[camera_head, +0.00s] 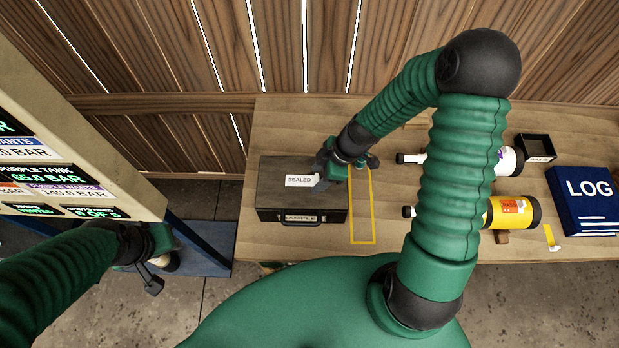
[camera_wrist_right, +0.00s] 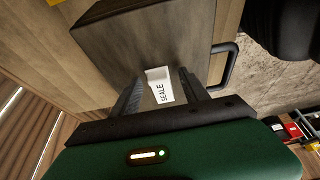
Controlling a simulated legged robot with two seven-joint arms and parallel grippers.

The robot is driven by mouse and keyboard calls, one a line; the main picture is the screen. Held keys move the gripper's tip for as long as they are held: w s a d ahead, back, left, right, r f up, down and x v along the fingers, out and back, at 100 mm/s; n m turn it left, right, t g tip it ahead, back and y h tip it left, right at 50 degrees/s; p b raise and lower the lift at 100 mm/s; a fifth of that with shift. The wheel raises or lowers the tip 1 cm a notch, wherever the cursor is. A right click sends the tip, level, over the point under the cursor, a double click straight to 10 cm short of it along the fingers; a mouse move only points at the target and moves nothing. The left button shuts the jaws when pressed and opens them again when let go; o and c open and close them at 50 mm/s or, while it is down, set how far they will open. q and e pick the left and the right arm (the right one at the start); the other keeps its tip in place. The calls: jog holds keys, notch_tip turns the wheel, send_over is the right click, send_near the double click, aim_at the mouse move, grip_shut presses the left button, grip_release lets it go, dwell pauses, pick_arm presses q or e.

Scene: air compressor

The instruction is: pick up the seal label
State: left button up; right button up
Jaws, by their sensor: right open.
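The seal label (camera_head: 299,180) is a small white strip reading "SEALED" on top of a dark case (camera_head: 270,197) at the left of the table. In the right wrist view the label (camera_wrist_right: 159,86) shows between my right gripper's fingers (camera_wrist_right: 157,92), partly hidden by the gripper body. My right gripper (camera_head: 324,178) is at the label's right end, open; whether the fingers touch the label I cannot tell. My left gripper (camera_head: 150,268) is low at the left beside the panel, and its fingers do not show clearly.
A yellow tape outline (camera_head: 362,240) is right of the case on the table (camera_head: 390,248). Farther right are a white cylinder (camera_head: 508,160), a yellow cylinder (camera_head: 515,212), a small black tray (camera_head: 536,147) and a blue LOG binder (camera_head: 585,200). A display panel (camera_head: 75,150) stands at the left.

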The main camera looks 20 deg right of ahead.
jog(key=shift+w+a+f, duration=0.1)
jog(key=shift+w+f, duration=0.05)
jog(key=shift+w, duration=0.15)
jog(key=shift+c, duration=0.2)
jog(key=shift+w, duration=0.1)
jog(key=shift+c, duration=1.2)
grip_shut()
